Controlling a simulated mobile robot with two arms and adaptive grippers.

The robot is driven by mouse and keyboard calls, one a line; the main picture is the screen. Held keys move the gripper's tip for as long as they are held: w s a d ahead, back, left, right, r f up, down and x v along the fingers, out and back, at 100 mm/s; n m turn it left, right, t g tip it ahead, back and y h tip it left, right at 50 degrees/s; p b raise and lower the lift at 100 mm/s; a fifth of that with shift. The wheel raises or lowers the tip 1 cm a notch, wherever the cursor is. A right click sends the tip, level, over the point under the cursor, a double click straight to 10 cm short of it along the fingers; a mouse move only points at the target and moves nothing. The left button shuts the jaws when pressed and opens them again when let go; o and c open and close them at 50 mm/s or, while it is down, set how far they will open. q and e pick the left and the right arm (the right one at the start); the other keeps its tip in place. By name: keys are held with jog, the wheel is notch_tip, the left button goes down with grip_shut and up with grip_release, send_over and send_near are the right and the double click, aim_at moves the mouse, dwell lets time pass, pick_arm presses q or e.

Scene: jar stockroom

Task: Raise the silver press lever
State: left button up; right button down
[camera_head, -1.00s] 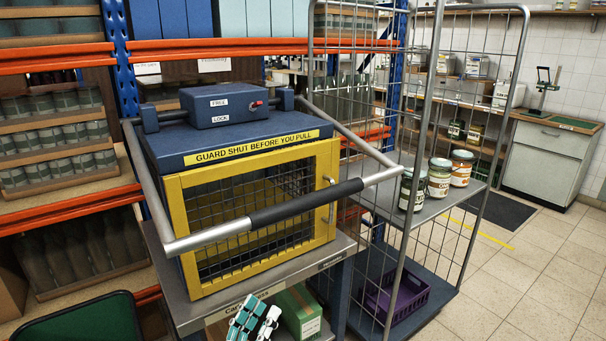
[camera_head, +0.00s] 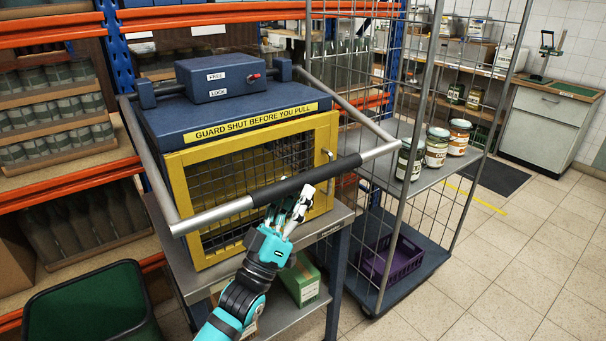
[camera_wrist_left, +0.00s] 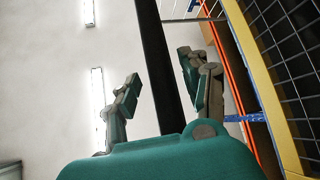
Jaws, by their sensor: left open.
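The silver press lever (camera_head: 215,214) is a U-shaped bar with a black grip (camera_head: 310,178). Its arms slope down from the blue press top (camera_head: 225,112), and its crossbar hangs low in front of the yellow mesh guard (camera_head: 328,128), which looks shut. My right gripper is out of view.
A blue box (camera_head: 221,80) labelled FREE and LOCK, with a red knob, sits on the press. A wire cage trolley (camera_head: 400,235) with several jars stands close right. A green carton (camera_head: 301,280) is on the shelf below. Open tiled floor (camera_head: 500,280) lies right.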

aim_at(303, 180)
pick_arm(q)
jog(key=shift+x, duration=1.6)
grip_shut()
